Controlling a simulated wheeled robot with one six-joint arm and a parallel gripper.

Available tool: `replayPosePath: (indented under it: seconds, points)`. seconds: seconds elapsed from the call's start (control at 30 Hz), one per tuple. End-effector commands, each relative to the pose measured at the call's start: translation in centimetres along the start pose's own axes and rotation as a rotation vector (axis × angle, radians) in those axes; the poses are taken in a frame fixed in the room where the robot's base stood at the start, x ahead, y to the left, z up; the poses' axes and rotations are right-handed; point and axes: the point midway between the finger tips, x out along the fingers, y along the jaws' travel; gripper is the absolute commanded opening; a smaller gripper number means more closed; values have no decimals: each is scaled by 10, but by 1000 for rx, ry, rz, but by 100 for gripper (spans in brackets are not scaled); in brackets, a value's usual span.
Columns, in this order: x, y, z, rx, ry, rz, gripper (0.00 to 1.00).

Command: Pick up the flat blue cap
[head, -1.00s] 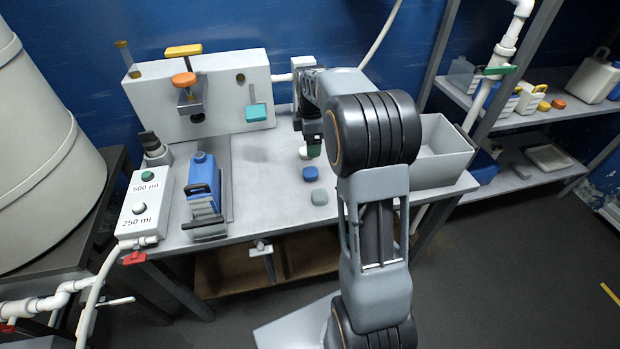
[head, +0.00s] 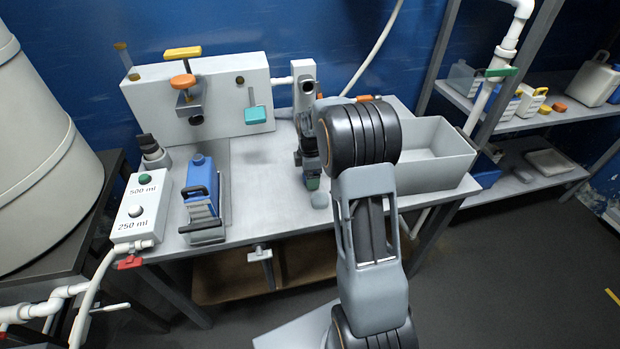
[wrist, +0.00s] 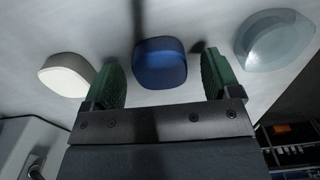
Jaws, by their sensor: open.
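The flat blue cap (wrist: 160,63) lies on the table in the wrist view, between the two green fingertips of my gripper (wrist: 160,82). The jaws are open, with a gap on each side of the cap, and do not appear to touch it. In the head view my gripper (head: 312,182) is low over the table, and the blue cap is hidden behind it. I cannot tell the exact height of the fingers over the table.
A white cap (wrist: 66,74) lies close beside the left finger, and a pale grey-blue cap (wrist: 277,40) lies right of the right finger. A grey bin (head: 437,165) stands at the table's right. A blue canister (head: 201,190) stands at left.

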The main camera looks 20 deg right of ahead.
Motion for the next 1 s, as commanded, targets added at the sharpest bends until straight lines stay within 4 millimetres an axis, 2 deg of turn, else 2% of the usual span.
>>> replayPosePath:
  seconds: [0.3,0.83,1.0]
  points:
    - [4,0,0,0,0,0,83]
    - [4,0,0,1,0,0,32]
    - [4,0,0,1,0,0,30]
